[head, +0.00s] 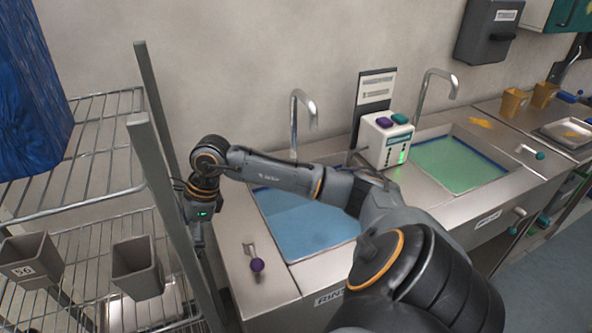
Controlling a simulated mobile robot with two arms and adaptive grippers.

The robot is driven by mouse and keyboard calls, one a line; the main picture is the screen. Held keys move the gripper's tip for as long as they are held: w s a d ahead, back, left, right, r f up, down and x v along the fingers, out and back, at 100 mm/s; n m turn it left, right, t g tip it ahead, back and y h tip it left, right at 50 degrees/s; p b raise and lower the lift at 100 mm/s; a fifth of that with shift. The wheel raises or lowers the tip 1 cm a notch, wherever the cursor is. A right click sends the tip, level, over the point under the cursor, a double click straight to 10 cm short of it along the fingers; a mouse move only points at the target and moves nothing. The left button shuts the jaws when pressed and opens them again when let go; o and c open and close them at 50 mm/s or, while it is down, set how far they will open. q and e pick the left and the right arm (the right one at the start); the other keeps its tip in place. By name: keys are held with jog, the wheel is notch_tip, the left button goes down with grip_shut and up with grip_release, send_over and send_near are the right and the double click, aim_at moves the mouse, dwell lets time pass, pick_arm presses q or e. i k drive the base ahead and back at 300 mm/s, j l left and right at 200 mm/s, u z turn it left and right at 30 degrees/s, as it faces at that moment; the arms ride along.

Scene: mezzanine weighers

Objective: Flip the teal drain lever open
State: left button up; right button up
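The teal drain lever (540,155) is at the right of the head view, on the steel deck beside the green-water basin (455,165). It has a pale stem and a teal knob and looks low over the deck; I cannot tell its exact setting. My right arm comes in from the lower right and crosses the blue-water basin. My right gripper (197,238) hangs downward at the left, by the rack post and far from the teal lever. Its fingertips are too small and partly hidden to tell if they are open. My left gripper is not in view.
A purple-knobbed lever (257,264) is on the deck left of the blue basin (305,222). A white box (385,140) with purple and teal tops stands between the basins, with tall taps nearby. A wire rack (75,205) with grey bins stands left. Front knobs line the sink.

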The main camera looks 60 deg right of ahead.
aim_at(512, 231)
jog(key=k+l, duration=0.1)
jog(key=k, duration=0.3)
jog(key=k+l, duration=0.15)
jog(key=k, duration=0.25)
jog(key=k+l, duration=0.1)
jog(key=k, duration=0.3)
